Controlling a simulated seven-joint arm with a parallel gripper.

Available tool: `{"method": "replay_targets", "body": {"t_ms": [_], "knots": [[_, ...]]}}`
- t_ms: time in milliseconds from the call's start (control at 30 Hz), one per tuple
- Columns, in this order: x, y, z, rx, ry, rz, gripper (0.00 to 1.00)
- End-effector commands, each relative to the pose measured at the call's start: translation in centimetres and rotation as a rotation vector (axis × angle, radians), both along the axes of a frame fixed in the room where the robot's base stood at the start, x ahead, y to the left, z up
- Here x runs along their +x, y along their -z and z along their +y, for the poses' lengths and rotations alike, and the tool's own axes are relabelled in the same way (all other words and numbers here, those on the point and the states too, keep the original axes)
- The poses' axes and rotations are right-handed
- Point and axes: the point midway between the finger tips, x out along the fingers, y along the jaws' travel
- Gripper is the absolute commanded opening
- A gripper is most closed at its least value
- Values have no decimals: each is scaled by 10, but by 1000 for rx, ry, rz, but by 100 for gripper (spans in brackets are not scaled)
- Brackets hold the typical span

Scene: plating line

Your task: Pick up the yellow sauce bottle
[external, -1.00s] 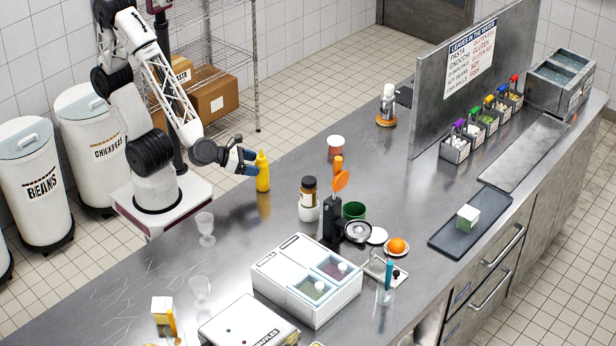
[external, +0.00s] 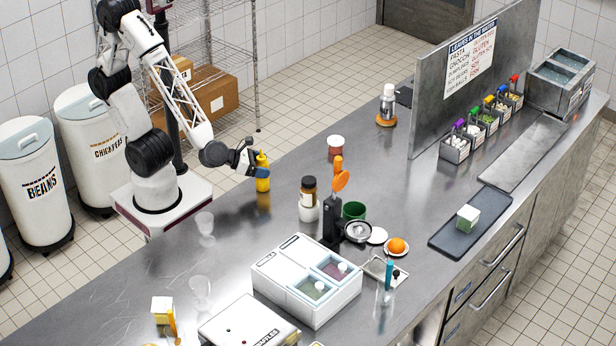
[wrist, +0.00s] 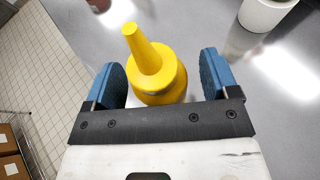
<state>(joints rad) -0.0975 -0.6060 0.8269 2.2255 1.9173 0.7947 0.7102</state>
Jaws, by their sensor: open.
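The yellow sauce bottle (external: 263,184) stands upright on the steel counter, near its left edge in the external view. My gripper (external: 256,170) is at the upper part of the bottle and hides some of it. In the wrist view the bottle (wrist: 158,75) sits between the two blue fingers of my gripper (wrist: 160,82), its nozzle pointing up and a little left. The fingers are open, with a gap visible on each side of the bottle.
Clear glasses (external: 205,224) stand nearer the front. The counter right around the bottle is clear.

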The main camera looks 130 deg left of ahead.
Motion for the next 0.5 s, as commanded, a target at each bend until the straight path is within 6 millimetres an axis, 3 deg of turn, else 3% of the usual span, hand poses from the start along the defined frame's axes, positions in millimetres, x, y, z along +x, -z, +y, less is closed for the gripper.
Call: {"method": "replay_targets", "body": {"t_ms": [100,500], "knots": [[0,0,0,0,0,0,81],[0,0,0,0,0,0,22]]}}
